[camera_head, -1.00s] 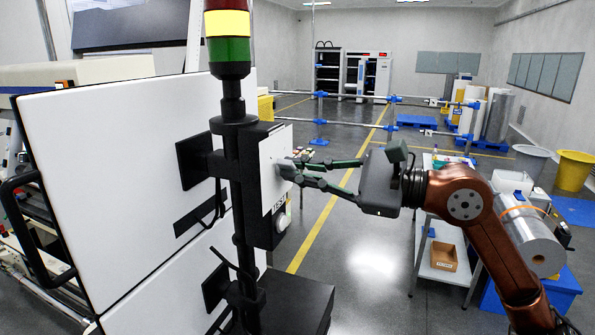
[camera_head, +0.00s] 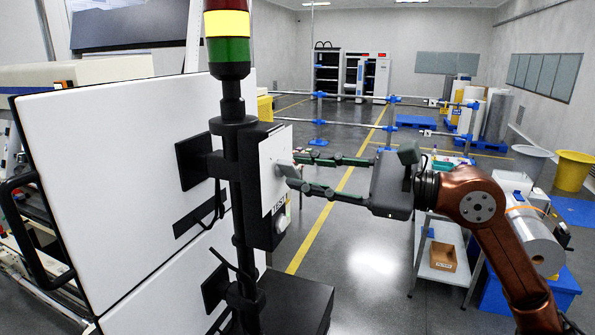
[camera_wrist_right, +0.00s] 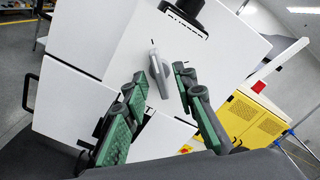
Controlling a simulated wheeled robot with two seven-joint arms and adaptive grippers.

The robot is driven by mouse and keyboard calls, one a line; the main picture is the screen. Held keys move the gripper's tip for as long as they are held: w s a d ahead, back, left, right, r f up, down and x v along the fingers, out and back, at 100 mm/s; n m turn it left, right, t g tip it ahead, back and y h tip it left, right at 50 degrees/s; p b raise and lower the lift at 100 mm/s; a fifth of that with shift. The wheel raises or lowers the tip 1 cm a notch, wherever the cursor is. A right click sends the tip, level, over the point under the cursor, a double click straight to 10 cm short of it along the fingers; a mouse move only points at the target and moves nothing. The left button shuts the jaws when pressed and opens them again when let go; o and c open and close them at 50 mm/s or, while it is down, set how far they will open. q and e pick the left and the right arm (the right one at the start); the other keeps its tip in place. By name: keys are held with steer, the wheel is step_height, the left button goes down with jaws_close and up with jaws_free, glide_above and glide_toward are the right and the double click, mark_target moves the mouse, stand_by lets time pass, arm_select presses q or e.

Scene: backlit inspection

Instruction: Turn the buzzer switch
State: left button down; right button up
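The buzzer switch is a grey lever-shaped knob on the white face of a control box (camera_head: 268,215) fixed to a dark pole. The switch (camera_wrist_right: 158,72) shows in the right wrist view, tilted from the picture's vertical, with a small dark mark beside its end. In the head view the knob (camera_head: 285,168) stands out from the panel. My right gripper (camera_head: 293,171) is open in front of the panel, its green-padded fingers spread apart. In the right wrist view the knob lies between and beyond the fingertips, with gaps visible on both sides. My left gripper is not in view.
A signal tower (camera_head: 228,45) tops the pole. A large white cabinet (camera_head: 100,160) stands left, close to the box. A white table (camera_head: 440,272) with a cardboard bin is beside my right arm. Open floor (camera_head: 360,240) lies between the box and that table.

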steer(key=v, duration=1)
steer(key=shift+d, duration=0.25)
